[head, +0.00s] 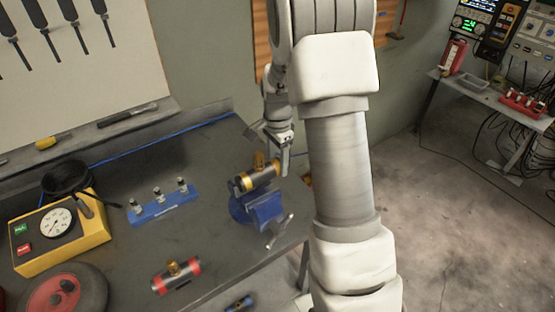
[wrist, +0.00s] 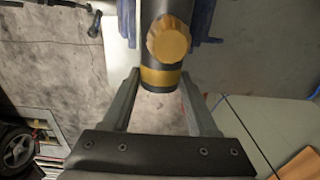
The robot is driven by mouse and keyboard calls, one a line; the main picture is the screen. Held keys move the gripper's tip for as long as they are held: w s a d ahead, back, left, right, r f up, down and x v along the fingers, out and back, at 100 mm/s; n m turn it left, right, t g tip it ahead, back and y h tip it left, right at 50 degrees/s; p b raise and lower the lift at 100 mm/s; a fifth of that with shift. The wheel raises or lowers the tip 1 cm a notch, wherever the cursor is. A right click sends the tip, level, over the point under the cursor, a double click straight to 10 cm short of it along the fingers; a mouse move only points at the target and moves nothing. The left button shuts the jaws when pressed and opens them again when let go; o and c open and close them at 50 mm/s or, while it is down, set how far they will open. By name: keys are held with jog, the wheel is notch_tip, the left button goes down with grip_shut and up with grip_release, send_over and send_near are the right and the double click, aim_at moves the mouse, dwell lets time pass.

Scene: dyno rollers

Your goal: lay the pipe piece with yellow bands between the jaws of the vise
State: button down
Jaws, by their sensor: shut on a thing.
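The pipe piece with yellow bands (head: 243,183) is dark, with a gold fitting on top, and appears at the blue vise (head: 262,209) on the bench. My gripper (head: 272,165) is shut on one end of it. In the wrist view the pipe piece (wrist: 160,77) runs between my two fingers (wrist: 159,80), gold knob toward the camera. Blue parts of the vise (wrist: 204,22) show on both sides of the pipe piece. I cannot tell whether it rests in the jaws or hangs just above them.
A similar pipe piece with red bands (head: 176,275) lies on the bench (head: 120,240) near the front. A blue rack with small fittings (head: 160,209) and a yellow gauge box (head: 75,240) stand to the left. A round red-and-black object (head: 62,293) is at the front left.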

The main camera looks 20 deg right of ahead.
jog(key=shift+f+b, duration=1.95)
jog(key=shift+f, duration=0.85)
jog(key=shift+c, duration=0.5)
grip_release()
